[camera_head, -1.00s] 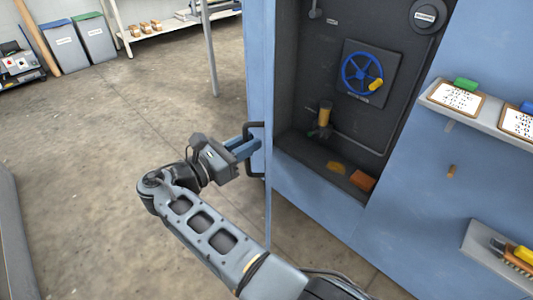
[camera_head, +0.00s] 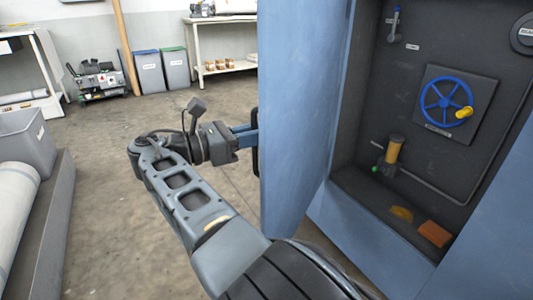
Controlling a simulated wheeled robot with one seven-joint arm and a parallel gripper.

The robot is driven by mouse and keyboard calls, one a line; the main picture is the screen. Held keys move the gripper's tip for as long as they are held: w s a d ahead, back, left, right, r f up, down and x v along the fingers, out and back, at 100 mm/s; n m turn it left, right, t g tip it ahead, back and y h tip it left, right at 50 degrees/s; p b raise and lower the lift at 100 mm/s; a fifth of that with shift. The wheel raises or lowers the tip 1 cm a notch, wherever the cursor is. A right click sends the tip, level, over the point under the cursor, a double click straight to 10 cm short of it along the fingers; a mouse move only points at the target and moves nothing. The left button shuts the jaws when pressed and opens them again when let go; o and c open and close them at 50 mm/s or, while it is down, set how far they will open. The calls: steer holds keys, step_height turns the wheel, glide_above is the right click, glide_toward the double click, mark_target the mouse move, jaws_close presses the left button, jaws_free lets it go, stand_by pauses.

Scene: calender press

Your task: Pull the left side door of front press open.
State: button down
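The left side door (camera_head: 302,120) of the blue press stands open, swung out to the left of the opening, with its inner face towards me. Its dark handle (camera_head: 255,154) is on the far face and shows only as a thin strip past the door's left edge. My gripper (camera_head: 249,137) reaches this handle from the left. Its blue fingers look closed on the handle, though the door edge hides the fingertips.
Inside the press are a blue handwheel (camera_head: 446,102), a yellow cylinder (camera_head: 394,149) and an orange block (camera_head: 435,233). At left stand a grey bin (camera_head: 22,140) and a white roll (camera_head: 15,205). Floor (camera_head: 105,180) between them and my arm is clear.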

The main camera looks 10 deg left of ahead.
steer(key=shift+w+a+f+b, duration=0.1)
steer(key=shift+w+a+b, duration=0.4)
steer(key=shift+a+b, duration=0.45)
steer(key=c, duration=1.2)
jaws_free()
steer(key=shift+r, duration=0.2)
